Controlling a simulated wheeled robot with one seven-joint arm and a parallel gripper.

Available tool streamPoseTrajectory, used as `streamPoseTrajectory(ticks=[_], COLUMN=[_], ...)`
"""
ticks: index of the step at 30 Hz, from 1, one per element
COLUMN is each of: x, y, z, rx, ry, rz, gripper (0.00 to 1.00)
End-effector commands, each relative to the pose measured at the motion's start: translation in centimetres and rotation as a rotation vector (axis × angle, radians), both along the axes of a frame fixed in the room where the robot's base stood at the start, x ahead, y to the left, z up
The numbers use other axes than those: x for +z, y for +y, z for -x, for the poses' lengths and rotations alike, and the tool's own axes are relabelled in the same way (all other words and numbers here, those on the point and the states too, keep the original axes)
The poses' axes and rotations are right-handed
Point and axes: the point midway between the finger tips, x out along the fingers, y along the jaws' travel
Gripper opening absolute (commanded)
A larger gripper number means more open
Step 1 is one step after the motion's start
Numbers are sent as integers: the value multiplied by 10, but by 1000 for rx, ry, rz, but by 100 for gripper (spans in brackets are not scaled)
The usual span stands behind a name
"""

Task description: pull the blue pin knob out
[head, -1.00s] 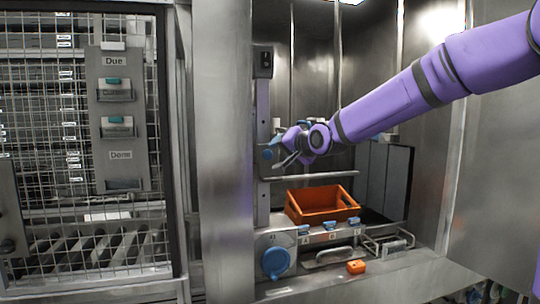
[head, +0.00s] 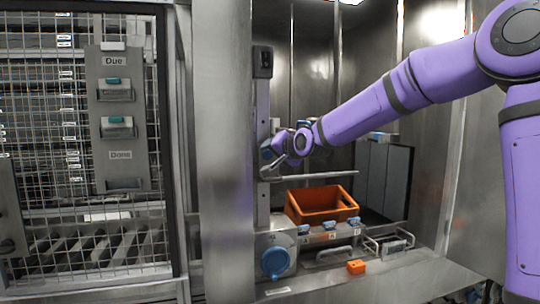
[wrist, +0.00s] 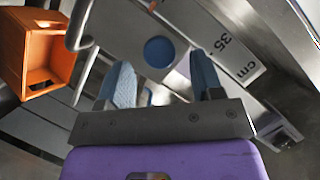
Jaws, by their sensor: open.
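The blue pin knob (wrist: 159,52) shows in the wrist view as a round blue face on a grey metal plate, beside a scale label reading 35 cm. My gripper (wrist: 162,78) is open and empty, its two blue-padded fingers apart. In the picture, the knob face lies beyond the fingertips and between their lines; the fingers do not appear to touch it. In the head view my gripper (head: 272,152) is at the upright metal rail, and it overlaps the knob there, so the knob's outline is hard to tell.
An orange crate (head: 321,216) stands right of and below my gripper, above a horizontal bar (head: 300,234) region with small blue-topped levers.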

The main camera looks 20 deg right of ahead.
Motion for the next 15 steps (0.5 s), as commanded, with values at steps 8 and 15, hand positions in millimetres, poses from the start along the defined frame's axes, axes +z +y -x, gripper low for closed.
streamPoseTrajectory(ticks=[8,15], x=[-5,-6], y=[5,7], z=[-16,-21], rx=[1,1], ry=[0,0], rz=[-1,1], gripper=[60,60])
